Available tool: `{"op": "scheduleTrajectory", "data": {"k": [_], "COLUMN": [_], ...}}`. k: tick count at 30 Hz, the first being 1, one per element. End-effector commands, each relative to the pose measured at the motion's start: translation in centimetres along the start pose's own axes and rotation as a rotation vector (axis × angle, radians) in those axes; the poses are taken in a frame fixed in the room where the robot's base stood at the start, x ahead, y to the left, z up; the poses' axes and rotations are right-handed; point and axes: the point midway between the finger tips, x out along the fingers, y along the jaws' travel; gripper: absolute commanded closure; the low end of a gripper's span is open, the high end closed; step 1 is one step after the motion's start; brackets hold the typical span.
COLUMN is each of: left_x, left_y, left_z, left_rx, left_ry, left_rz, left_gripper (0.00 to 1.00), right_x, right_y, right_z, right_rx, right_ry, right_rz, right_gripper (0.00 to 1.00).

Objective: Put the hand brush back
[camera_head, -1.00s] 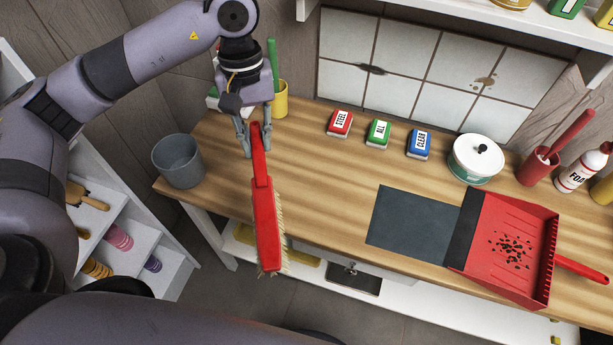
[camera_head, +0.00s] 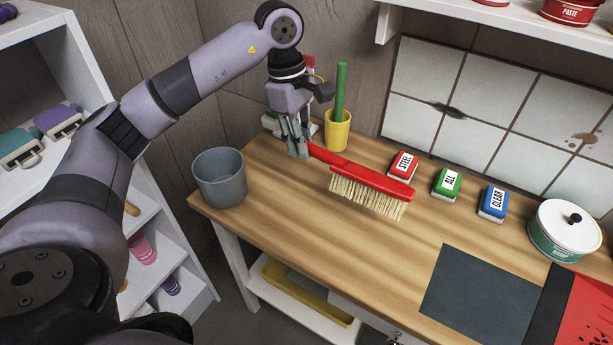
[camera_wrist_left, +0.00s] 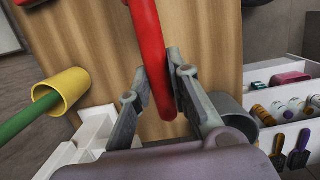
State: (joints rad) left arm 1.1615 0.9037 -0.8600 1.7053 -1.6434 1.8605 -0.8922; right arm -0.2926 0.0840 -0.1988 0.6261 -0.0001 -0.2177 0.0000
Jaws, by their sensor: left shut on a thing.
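The red hand brush (camera_head: 372,182) with pale bristles is held over the back left of the wooden bench, bristles facing down and its head pointing right. My left gripper (camera_head: 299,152) is shut on the end of its handle. The left wrist view shows the red handle (camera_wrist_left: 152,45) between the two fingers (camera_wrist_left: 158,95). I cannot tell whether the bristles touch the bench. My right gripper is not in view.
A grey bucket (camera_head: 219,177) stands at the bench's left end. A yellow cup (camera_head: 338,131) with a green handle stands behind the gripper. Red, green (camera_head: 447,184) and blue blocks line the back. A white pot (camera_head: 563,234), dark mat (camera_head: 477,290) and red dustpan (camera_head: 588,312) are right.

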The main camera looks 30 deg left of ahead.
Motion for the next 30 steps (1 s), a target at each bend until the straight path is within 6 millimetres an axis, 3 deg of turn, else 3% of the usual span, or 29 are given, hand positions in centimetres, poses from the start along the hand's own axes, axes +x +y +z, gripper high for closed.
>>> {"op": "scheduleTrajectory", "data": {"k": [4, 13, 19, 30], "left_x": [3.2, 5.8, 8.7, 9.5], "left_y": [-0.1, -0.1, -0.1, -0.1], "left_z": [-0.6, -1.0, -1.5, -1.6], "left_rx": [0.000, 0.001, 0.001, 0.002], "left_ry": [-0.001, -0.001, 0.000, -0.001], "left_rz": [-0.003, 0.000, -0.002, 0.002], "left_gripper": [1.00, 1.00, 1.00, 1.00], "right_x": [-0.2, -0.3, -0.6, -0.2], "right_y": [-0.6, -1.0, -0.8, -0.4], "right_z": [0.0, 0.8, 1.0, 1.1], "right_rx": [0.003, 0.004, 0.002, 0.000], "right_ry": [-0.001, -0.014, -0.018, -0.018], "right_rz": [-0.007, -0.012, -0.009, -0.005], "right_gripper": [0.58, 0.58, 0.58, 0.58]}}
